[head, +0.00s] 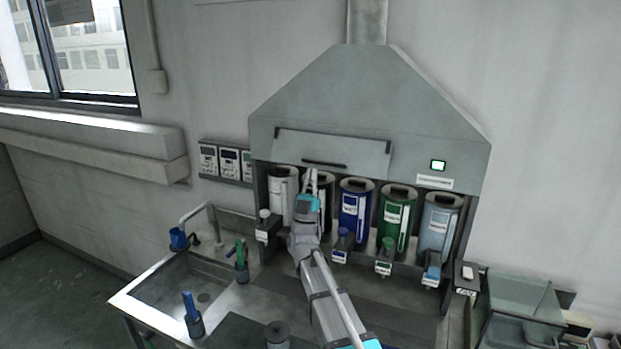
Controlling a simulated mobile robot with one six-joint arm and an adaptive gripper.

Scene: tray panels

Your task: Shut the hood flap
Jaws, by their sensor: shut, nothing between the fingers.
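The hood flap (350,154) is a grey panel on the front of the metal hood (370,95), with a dark bar handle (325,163) near its lower edge and dark fittings at its upper corners. It looks slightly tilted against the hood face; I cannot tell how far it stands open. My gripper (312,178) is shut and empty. In the head view its fingers point up just below the handle, in front of the canister row. I cannot tell whether the fingertips touch the flap.
Under the hood stand a white canister (284,196), a dark one partly hidden by my gripper, a blue one (355,212), a green one (397,218) and a pale blue one (440,224). A sink (180,290) is at left. Glass tanks (520,300) stand at right.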

